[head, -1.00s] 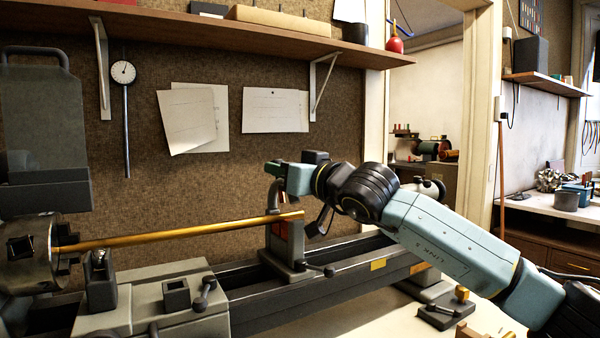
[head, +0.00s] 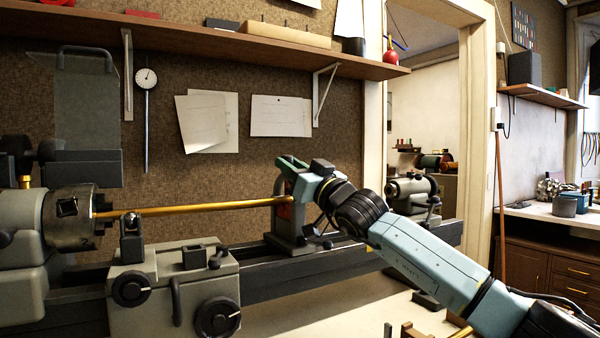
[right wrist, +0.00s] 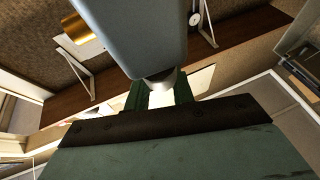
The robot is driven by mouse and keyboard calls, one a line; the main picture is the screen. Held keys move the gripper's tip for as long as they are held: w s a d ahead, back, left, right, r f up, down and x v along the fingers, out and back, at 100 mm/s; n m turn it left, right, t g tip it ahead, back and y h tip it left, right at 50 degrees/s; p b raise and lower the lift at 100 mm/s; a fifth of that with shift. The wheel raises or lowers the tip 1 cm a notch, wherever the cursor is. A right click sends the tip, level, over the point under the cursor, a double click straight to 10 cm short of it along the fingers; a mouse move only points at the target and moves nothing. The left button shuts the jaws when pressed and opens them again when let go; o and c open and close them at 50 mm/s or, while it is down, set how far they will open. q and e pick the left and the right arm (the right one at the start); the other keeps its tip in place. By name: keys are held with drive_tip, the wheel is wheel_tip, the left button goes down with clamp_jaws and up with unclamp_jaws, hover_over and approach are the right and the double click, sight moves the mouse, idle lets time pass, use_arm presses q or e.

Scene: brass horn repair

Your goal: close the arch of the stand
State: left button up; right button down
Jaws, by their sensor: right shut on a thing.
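The stand (head: 287,240) is a grey upright on the lathe bed, with a small red patch near the right end of the brass tube (head: 190,208). My right gripper (head: 284,168) is at the top of the stand, its green fingers shut on a grey part that I take to be the arch. In the right wrist view this grey arch (right wrist: 135,35) reaches down between the fingers, and the tube's brass end (right wrist: 80,30) shows beside it. My gripper and wrist hide most of the arch in the head view, so I cannot tell whether it is fully closed. My left gripper is out of view.
The lathe chuck (head: 78,218) holds the tube's left end. The grey carriage (head: 170,285) with black handwheels stands below it. The tailstock (head: 412,190) is behind my right arm. A shelf (head: 220,42) runs above along the wall.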

drive_tip(key=shift+a+f, duration=0.3)
drive_tip(key=shift+f, duration=0.05)
drive_tip(key=c, duration=1.5)
unclamp_jaws()
drive_tip(key=shift+s, duration=0.1)
drive_tip(key=shift+c, duration=0.2)
drive_tip(key=o, duration=0.4)
drive_tip(key=shift+r, duration=0.15)
drive_tip(key=shift+c, duration=0.2)
drive_tip(key=shift+d, duration=0.15)
drive_tip(key=shift+s+d, duration=0.25)
drive_tip(key=shift+s, duration=0.05)
drive_tip(key=s+d+f, duration=0.1)
drive_tip(key=s+d, duration=0.7)
drive_tip(key=s, duration=0.3)
drive_tip(key=shift+d, duration=0.3)
drive_tip(key=shift+f, duration=0.1)
